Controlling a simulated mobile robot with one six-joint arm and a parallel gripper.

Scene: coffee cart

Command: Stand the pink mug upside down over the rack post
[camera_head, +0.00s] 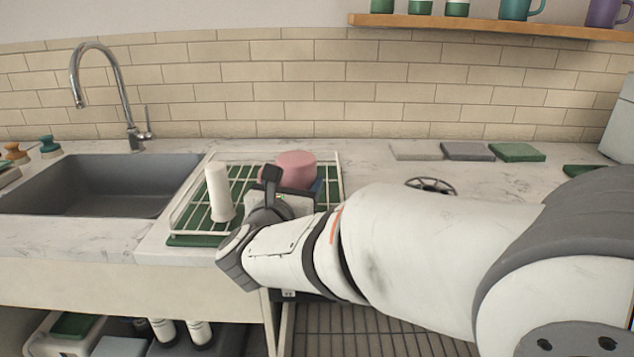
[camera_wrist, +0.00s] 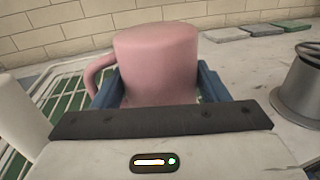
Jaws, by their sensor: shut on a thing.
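The pink mug (camera_head: 296,168) is at the right part of the dish rack (camera_head: 337,165), with its closed bottom facing up. In the wrist view the pink mug (camera_wrist: 156,62) shows its handle on the left. My gripper (camera_wrist: 158,88) is shut on the mug, with a blue finger on each side of it. The white rack post (camera_head: 218,190) stands upright at the left of the rack, apart from the mug; it also shows at the left edge of the wrist view (camera_wrist: 22,115). The mug's rim and lower part are hidden behind my gripper.
A grey sink (camera_head: 90,185) with a tall faucet (camera_head: 128,115) lies left of the rack. A round metal object (camera_head: 430,186) stands on the counter to the right. Flat grey and green pieces (camera_head: 466,151) lie near the wall. A wooden shelf (camera_head: 480,25) holds mugs above.

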